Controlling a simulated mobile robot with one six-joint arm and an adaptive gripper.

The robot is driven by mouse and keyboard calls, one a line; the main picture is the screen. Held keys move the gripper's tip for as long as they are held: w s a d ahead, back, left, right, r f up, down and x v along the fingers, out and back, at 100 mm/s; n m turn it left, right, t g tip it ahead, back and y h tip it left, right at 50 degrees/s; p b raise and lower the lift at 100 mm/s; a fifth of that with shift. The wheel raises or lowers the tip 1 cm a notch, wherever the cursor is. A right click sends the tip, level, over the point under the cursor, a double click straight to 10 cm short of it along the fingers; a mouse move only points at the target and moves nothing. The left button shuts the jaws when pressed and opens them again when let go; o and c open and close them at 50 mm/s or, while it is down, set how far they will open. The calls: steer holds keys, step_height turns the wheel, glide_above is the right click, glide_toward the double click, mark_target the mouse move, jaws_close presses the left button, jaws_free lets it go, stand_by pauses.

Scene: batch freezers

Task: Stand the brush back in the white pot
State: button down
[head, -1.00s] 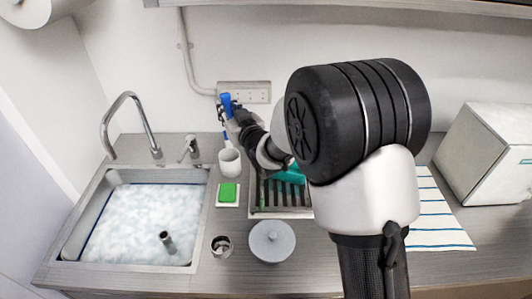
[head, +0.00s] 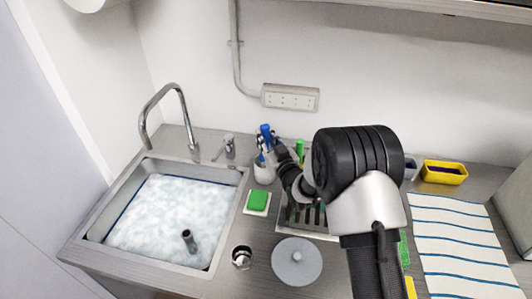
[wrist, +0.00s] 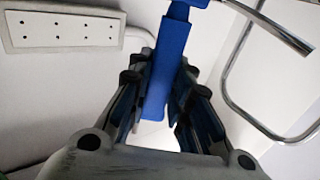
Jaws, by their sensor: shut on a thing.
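The blue-handled brush (head: 265,131) is upright in my gripper (head: 272,148), above the white pot (head: 264,173) behind the sink's right side. The brush's lower end meets the pot's rim in the picture; I cannot tell whether it is inside. In the wrist view the blue handle (wrist: 166,75) stands between the two fingers of my gripper (wrist: 160,85), which are shut on it. My gripper hides part of the pot's rim.
A sink (head: 170,222) with foamy water and a tap (head: 165,110) lies left. A green sponge (head: 258,199) is in front of the pot. A drying rack (head: 300,222), a grey round lid (head: 296,262) and a small metal cup (head: 241,257) are close by. A striped cloth (head: 455,245) lies right.

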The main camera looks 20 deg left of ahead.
steer(key=shift+f+b, duration=0.45)
steer(key=shift+f, duration=1.95)
steer(key=shift+f, duration=0.2)
steer(key=c, duration=1.5)
jaws_free()
steer(key=shift+r, duration=0.1)
steer(key=shift+o, duration=0.2)
steer(key=shift+r, duration=0.1)
steer(key=shift+s+d+r, duration=0.1)
steer(key=shift+d, duration=0.05)
steer(key=p+v, duration=0.1)
steer(key=v, duration=1)
steer(key=shift+s+d, duration=0.2)
steer(key=shift+s, duration=0.1)
